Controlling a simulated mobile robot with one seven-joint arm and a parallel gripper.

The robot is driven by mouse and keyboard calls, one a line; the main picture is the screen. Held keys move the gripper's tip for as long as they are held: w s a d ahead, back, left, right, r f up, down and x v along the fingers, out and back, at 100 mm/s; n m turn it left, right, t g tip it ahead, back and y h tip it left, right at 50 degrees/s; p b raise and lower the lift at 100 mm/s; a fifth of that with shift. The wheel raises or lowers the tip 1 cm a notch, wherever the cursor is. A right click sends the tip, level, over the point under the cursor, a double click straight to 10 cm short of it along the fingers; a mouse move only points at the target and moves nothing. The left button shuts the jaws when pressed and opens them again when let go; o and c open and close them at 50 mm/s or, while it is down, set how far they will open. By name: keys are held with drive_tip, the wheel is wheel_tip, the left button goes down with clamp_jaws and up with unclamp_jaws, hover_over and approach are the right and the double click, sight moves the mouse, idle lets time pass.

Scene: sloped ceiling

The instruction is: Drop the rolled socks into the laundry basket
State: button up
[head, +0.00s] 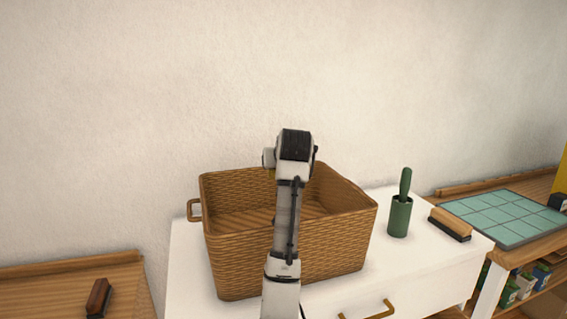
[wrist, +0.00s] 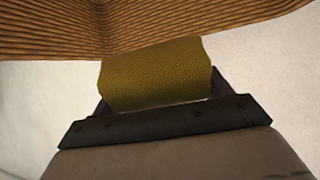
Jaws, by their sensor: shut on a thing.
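The rolled socks (wrist: 155,72) are a mustard-yellow roll in the wrist view. My gripper (wrist: 160,88) is shut on them, with a dark finger showing at each side. The laundry basket (head: 334,246) is brown wicker with an open top and stands on a white dresser in the head view. Its woven wall (wrist: 190,22) fills the top of the wrist view, beyond the socks. My arm crosses in front of the basket in the head view, its end over the basket opening. The arm mostly hides the gripper and socks there. The basket's bottom is not visible.
A green holder with a handle (head: 399,215) and a wooden brush (head: 450,223) stand on the white dresser (head: 190,270), right of the basket. A green gridded mat (head: 505,216) lies on the right-hand shelf unit. Another brush (head: 99,297) lies on the left wooden surface.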

drive_tip(key=shift+f, duration=0.25)
drive_tip(key=o, duration=1)
drive_tip(key=b+v, duration=0.3)
drive_tip(key=v, duration=1.1)
drive_tip(key=shift+w, duration=0.1)
